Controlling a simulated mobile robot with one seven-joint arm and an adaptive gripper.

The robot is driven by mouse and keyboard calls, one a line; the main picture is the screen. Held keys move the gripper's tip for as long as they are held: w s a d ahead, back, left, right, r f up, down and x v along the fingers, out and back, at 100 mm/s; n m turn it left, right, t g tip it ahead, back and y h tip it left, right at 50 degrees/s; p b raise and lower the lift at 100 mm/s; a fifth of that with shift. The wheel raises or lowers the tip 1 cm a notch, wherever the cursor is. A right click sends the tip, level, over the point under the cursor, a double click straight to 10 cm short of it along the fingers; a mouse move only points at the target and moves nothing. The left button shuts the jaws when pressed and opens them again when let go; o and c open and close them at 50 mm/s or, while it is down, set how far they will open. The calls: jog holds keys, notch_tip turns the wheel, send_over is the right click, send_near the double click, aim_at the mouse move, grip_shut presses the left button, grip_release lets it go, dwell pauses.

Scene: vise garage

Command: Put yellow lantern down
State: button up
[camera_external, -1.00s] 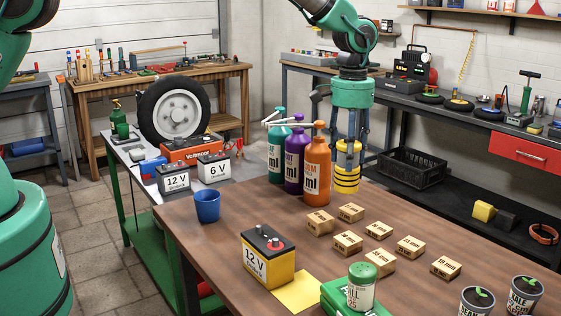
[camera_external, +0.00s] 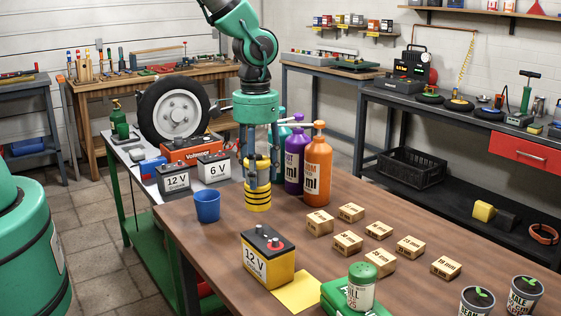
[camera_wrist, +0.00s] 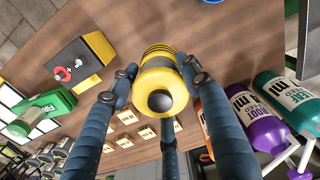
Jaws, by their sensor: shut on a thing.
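The yellow lantern (camera_external: 258,196) has black bands and is upright in my gripper (camera_external: 258,182), at the back left of the brown table, between the blue cup and the pump bottles. I cannot tell whether its base touches the table. In the wrist view the lantern (camera_wrist: 163,86) shows from above with a dark knob on top. The fingers of my gripper (camera_wrist: 158,85) are closed around it.
Purple (camera_external: 293,165) and orange (camera_external: 317,170) pump bottles stand right of the lantern; a teal bottle is partly hidden behind my gripper. A blue cup (camera_external: 207,206) stands to the left. A yellow battery (camera_external: 267,262) and wooden blocks (camera_external: 350,213) stand nearer the front.

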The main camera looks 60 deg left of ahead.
aim_at(265, 193)
jog(key=s+a+f, duration=0.2)
jog(key=s+a, duration=0.2)
jog(key=s, duration=0.9)
jog(key=shift+w, duration=0.1)
jog(key=w+d, duration=0.1)
jog(key=w, duration=0.4)
jog(key=w+d+f+b, duration=0.1)
jog(key=w, duration=0.9)
jog(key=shift+w+d+f, duration=0.25)
jog(key=shift+w+d, duration=0.1)
jog(key=shift+d, duration=0.05)
jog(key=shift+f+b, duration=0.55)
jog(key=shift+f, duration=1.2)
jog(key=shift+f, duration=0.1)
